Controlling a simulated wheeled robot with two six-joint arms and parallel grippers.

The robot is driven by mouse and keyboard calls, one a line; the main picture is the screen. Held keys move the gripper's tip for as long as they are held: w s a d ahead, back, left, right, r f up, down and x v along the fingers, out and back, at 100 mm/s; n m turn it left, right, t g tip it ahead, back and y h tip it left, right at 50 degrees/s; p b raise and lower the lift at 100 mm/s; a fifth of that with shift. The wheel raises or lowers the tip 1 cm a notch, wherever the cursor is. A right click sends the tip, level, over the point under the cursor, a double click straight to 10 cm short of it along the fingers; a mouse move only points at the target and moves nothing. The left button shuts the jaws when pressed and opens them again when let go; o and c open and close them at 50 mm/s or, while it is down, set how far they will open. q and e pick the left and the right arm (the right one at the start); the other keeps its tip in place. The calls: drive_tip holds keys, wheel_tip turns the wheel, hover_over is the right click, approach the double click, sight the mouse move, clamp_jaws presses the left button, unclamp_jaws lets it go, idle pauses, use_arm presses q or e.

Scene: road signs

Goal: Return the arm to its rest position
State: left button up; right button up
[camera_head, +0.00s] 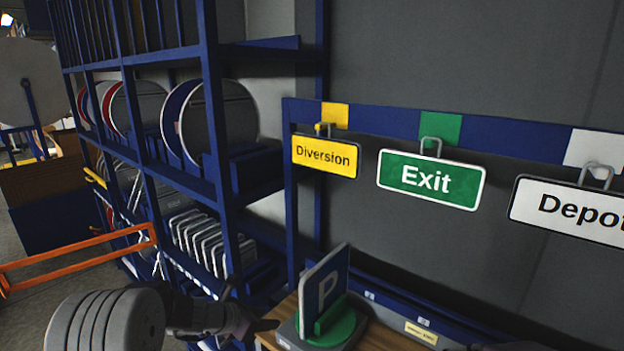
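My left arm comes in from the bottom left. Its dark gripper (252,308) is at the bottom centre-left, with its fingers apart and nothing visible between them. It is just left of a blue sign with a white P (328,288), which stands tilted in a green round holder (334,329) on a wooden surface (374,338). A yellow Diversion sign (325,156), a green Exit sign (430,180) and a white Depot sign (575,209) hang from hooks on a blue rail. The Depot sign is cut off by the right edge. My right gripper does not show.
A blue rack (212,120) with round signs (222,115) and several upright plates (200,242) stands behind my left gripper. An orange rail (75,258) is at the left. The rail (380,119) has yellow, green and white patches. Grey wall fills the upper right.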

use_arm(q)
drive_tip(key=s+d+f+m+g+y+b, duration=0.1)
drive_tip(key=s+f+m+g+b, duration=0.1)
drive_tip(key=s+f+m+b, duration=0.5)
drive_tip(key=s+d+f+m+g+y+b, duration=0.15)
drive_tip(key=s+f+m, duration=0.3)
drive_tip(key=s, duration=0.45)
drive_tip(key=s+a+f+m+g+y, duration=0.1)
drive_tip(key=s+a+m, duration=0.3)
drive_tip(key=m, duration=0.4)
drive_tip(key=s+a+f+m+g+y+b, duration=0.1)
drive_tip(key=s+a+f+m+g+y, duration=0.1)
drive_tip(key=s+m, duration=0.3)
drive_tip(key=a+f+m, duration=0.1)
drive_tip(key=m, duration=0.2)
drive_tip(key=shift+s+a+f, duration=0.35)
drive_tip(key=shift+a, duration=0.05)
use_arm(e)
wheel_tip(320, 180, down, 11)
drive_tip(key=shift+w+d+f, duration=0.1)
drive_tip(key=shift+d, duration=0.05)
